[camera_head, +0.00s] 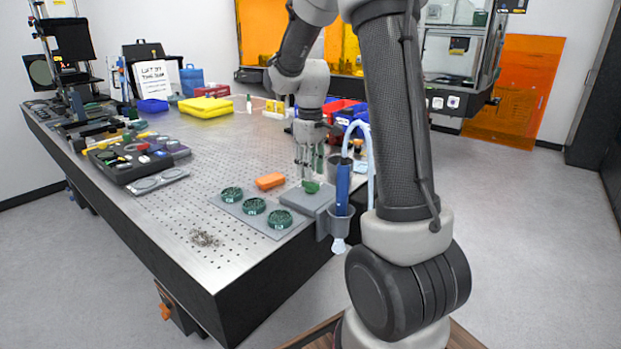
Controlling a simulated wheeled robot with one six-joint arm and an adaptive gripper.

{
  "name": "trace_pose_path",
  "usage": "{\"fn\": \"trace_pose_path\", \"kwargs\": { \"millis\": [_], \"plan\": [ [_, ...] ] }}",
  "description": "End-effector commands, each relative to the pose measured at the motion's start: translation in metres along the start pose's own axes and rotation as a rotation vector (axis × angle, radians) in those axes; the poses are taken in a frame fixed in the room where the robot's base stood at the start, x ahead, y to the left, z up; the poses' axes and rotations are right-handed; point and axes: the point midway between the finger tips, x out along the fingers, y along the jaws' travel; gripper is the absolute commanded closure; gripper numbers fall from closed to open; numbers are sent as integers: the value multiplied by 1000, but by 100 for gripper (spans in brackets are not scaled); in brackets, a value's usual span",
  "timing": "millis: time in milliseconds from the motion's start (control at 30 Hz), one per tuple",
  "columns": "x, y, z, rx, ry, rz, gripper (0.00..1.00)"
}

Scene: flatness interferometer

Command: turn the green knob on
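A small green round piece, which looks like the green knob (311,187), sits on top of a low grey block (301,201) near the table's right edge. My gripper (308,178) points straight down, with its fingertips right at or just above this piece. The fingers partly cover it. At this size I cannot tell whether they touch it or how far apart they are. Any mark showing how the knob is turned is too small to see.
Left of the block, a grey plate (249,222) holds three dark green round pieces. An orange block (270,181) lies behind it. A blue bottle-like tool (342,190) stands in a holder at the table's edge. Debris (205,238) lies front left on the perforated table (185,215).

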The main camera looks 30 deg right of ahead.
Motion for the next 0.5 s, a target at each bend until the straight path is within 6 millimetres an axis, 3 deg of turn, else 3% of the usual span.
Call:
{"fn": "trace_pose_path", "kwargs": {
  "millis": [200,500],
  "plan": [
    [-51,0,-1,0,4,2,64],
    [-83,0,0,-1,1,0,64]
  ]
}}
